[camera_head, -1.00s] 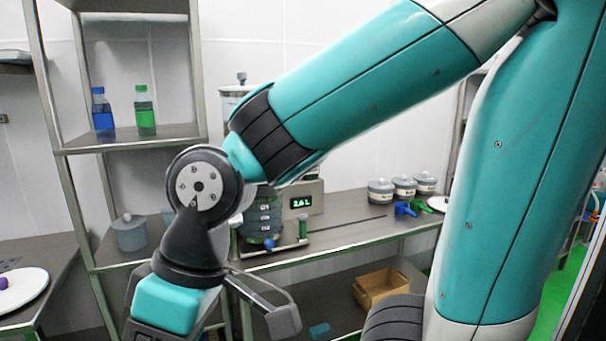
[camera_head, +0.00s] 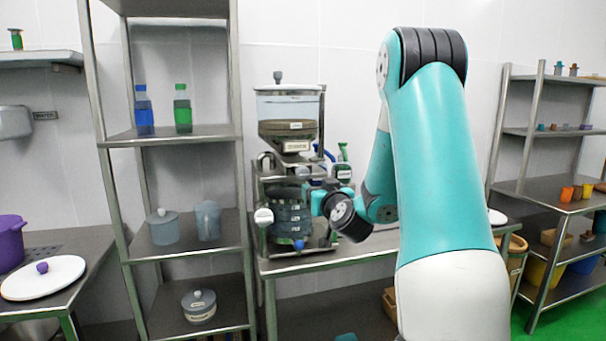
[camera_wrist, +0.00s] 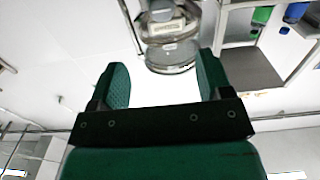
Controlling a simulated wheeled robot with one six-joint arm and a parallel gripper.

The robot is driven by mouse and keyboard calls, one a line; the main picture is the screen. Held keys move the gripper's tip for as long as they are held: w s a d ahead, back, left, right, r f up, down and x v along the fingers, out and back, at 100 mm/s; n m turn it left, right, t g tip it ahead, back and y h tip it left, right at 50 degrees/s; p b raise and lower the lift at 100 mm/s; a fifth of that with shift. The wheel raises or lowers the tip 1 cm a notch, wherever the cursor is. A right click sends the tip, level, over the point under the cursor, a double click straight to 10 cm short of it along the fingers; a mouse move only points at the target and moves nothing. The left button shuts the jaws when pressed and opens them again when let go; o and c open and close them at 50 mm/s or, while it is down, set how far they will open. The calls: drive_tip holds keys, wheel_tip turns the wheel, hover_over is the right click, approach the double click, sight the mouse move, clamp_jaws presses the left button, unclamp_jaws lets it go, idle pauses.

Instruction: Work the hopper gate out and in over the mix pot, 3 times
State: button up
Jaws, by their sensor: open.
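The hopper (camera_head: 288,125), a clear lidded container with brown contents, stands on a metal frame at the centre of the head view. Below it is the bluish see-through mix pot (camera_head: 288,218) with pale markings. I cannot clearly make out the gate between them; my wrist partly covers the right side of the machine. My gripper (camera_wrist: 162,62) is open, with nothing between its two green fingers in the wrist view. In the head view the fingers are too small to tell apart.
A metal shelf unit (camera_head: 185,137) stands close on the left, with a blue bottle (camera_head: 144,110), a green bottle (camera_head: 182,108) and pale vessels. Another shelf (camera_head: 545,190) stands at the right.

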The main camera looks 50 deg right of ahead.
sight(304, 174)
drive_tip(key=p+x, duration=0.6)
drive_tip(key=x, duration=0.1)
drive_tip(key=p+x, duration=0.5)
drive_tip(key=x, duration=0.2)
drive_tip(key=shift+w+r+p, duration=0.2)
drive_tip(key=shift+w+p, duration=0.15)
drive_tip(key=shift+p, duration=0.05)
drive_tip(key=shift+x, duration=0.75)
drive_tip(key=shift+f, duration=0.15)
